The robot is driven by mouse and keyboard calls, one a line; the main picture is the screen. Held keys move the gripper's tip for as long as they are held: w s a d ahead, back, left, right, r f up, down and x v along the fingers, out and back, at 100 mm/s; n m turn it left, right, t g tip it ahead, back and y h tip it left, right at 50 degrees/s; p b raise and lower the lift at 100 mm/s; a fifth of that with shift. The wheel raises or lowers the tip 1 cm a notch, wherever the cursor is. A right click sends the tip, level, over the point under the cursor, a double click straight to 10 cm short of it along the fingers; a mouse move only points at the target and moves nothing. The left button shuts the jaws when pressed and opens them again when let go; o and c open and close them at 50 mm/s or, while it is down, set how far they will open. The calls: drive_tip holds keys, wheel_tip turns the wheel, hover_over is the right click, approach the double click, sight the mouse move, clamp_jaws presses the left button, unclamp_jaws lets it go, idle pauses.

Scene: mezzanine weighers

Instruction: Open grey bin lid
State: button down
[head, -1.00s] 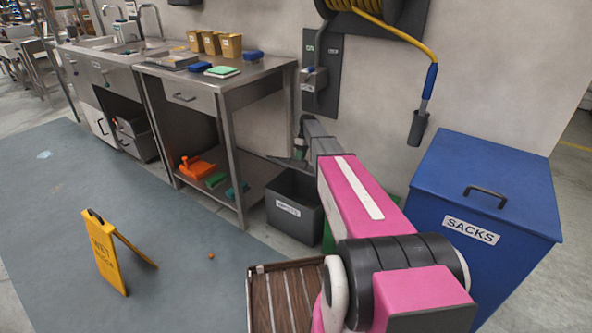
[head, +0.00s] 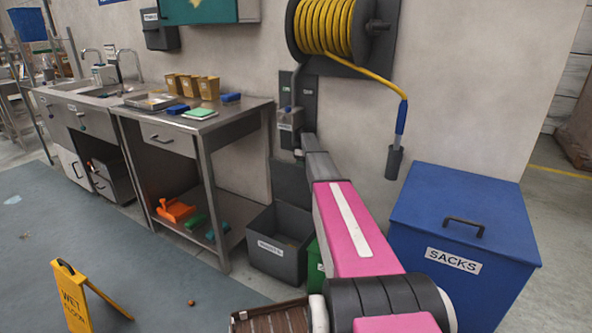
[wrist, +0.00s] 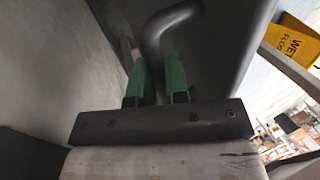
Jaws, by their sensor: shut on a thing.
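The grey bin (head: 277,262) stands on the floor beside the steel bench, with a white label on its front. Its top is open and part of the inside shows. Its lid (head: 290,184) stands raised, about upright, at the bin's back near the wall. In the wrist view the lid is a dark panel (wrist: 222,60) with a bent dark handle (wrist: 172,22). My gripper (wrist: 156,70) has its green fingers on either side of this handle and is shut on it. In the head view my arm mostly hides the gripper.
A blue SACKS bin (head: 462,225) stands right of my arm, and a green bin (head: 315,268) is partly hidden behind it. The steel bench (head: 205,130) is on the left. A yellow hose reel (head: 325,28) hangs above. A yellow wet-floor sign (head: 75,300) stands front left.

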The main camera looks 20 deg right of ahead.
drive_tip(key=shift+w+d+f, duration=0.3)
drive_tip(key=shift+f, duration=0.1)
drive_tip(key=c, duration=1.1)
unclamp_jaws()
drive_tip(key=shift+r, duration=0.15)
drive_tip(key=shift+a, duration=0.1)
